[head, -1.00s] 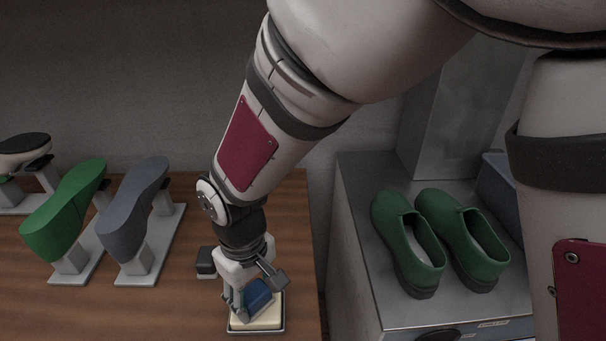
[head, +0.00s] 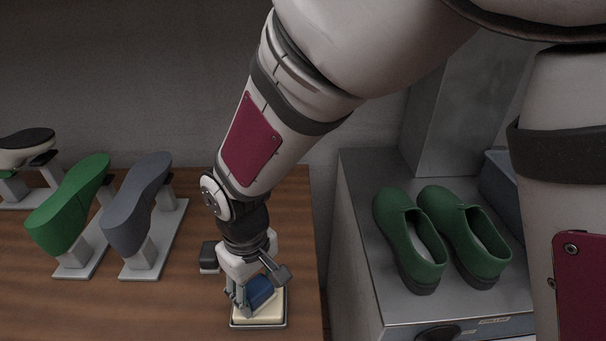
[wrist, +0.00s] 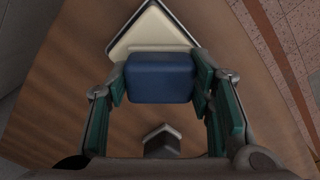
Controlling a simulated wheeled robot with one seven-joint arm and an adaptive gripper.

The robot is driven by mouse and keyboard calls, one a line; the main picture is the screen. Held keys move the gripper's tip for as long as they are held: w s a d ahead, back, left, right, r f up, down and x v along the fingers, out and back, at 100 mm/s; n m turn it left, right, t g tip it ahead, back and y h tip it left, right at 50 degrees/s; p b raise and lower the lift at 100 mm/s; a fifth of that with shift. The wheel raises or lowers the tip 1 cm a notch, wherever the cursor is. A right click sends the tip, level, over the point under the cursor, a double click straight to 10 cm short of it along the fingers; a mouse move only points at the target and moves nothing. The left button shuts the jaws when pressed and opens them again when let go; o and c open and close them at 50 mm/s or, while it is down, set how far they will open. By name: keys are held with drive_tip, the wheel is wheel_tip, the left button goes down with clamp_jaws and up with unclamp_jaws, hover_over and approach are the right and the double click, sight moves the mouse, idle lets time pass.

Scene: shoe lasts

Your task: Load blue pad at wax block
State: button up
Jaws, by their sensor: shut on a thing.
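The blue pad (head: 262,292) is held between the fingers of my gripper (head: 252,294). In the wrist view the blue pad (wrist: 160,78) sits between the green-lined fingers of my gripper (wrist: 161,90), which touch its two sides. The cream wax block (head: 268,312) lies in a shallow tray (head: 259,325) near the table's front right. The pad is over the wax block in the head view; I cannot tell whether they touch. The wax block (wrist: 153,31) shows behind the pad in the wrist view, partly hidden by it.
A small dark block with a pale base (head: 209,257) stands just left of my gripper. A green last (head: 68,207) and a grey last (head: 137,203) stand on the left of the wooden table (head: 150,310). Green shoes (head: 410,240) rest on a metal cabinet (head: 365,230) to the right.

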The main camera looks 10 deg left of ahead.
sight(255, 287)
drive_tip(key=shift+r+p, duration=2.35)
drive_tip(key=shift+r, duration=1.15)
